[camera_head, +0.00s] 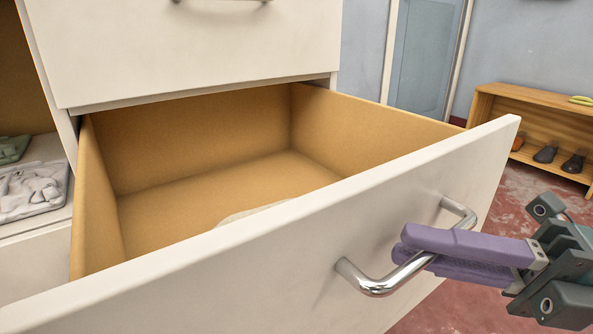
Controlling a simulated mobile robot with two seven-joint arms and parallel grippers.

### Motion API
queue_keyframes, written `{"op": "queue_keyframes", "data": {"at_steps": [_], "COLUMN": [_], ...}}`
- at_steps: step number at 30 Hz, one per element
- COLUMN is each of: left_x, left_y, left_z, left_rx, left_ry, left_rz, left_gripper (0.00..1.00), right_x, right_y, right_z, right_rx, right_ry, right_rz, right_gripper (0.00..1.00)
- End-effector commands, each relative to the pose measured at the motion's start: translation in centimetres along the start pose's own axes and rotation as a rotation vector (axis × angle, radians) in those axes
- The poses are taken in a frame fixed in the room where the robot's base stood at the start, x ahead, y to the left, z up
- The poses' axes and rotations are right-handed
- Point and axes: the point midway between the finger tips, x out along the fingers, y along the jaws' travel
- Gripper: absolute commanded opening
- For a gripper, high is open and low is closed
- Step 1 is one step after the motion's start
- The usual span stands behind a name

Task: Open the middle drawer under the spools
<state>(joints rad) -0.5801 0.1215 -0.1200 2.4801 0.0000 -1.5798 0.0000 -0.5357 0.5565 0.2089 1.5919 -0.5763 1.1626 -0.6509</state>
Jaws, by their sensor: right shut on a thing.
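A drawer with a white front (300,225) stands pulled far out of a white cabinet. Its tan wooden inside (215,180) shows, with part of a pale object (255,211) on its floor, mostly hidden by the front. The drawer has a chrome bar handle (375,285) on its front. My right gripper (415,252), with purple fingers, comes in from the right and is shut on the handle's bar. My left gripper is not in view. No spools show.
Above is a shut white drawer front (190,50). A wooden shoe rack (535,105) stands at the far right. Reddish floor (450,305) is bare right of the drawer.

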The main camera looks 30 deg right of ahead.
Motion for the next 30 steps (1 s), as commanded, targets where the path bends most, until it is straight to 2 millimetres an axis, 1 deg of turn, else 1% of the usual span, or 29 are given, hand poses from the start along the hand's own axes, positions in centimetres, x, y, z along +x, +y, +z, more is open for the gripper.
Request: {"op": "queue_keyframes", "data": {"at_steps": [3,4,11,20,23,30], "left_x": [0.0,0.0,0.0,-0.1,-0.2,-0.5], "left_y": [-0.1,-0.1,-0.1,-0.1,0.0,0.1], "left_z": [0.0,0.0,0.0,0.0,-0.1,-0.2], "left_rx": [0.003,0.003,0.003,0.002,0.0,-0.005], "left_ry": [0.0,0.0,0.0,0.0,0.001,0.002], "left_rz": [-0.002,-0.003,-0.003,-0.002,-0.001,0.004], "left_gripper": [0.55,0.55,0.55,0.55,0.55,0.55], "right_x": [0.0,0.0,0.0,-0.3,-1.4,-6.2], "right_y": [0.0,0.0,0.0,0.0,0.0,-0.1], "right_z": [0.0,0.0,0.0,0.0,0.0,0.1], "right_rx": [0.0,0.0,0.0,0.001,0.002,0.002], "right_ry": [0.001,0.001,0.0,0.0,0.0,-0.002], "right_rz": [0.0,0.0,0.0,-0.002,-0.005,-0.006], "right_gripper": [0.0,0.18,0.44,0.45,0.45,0.45]}}
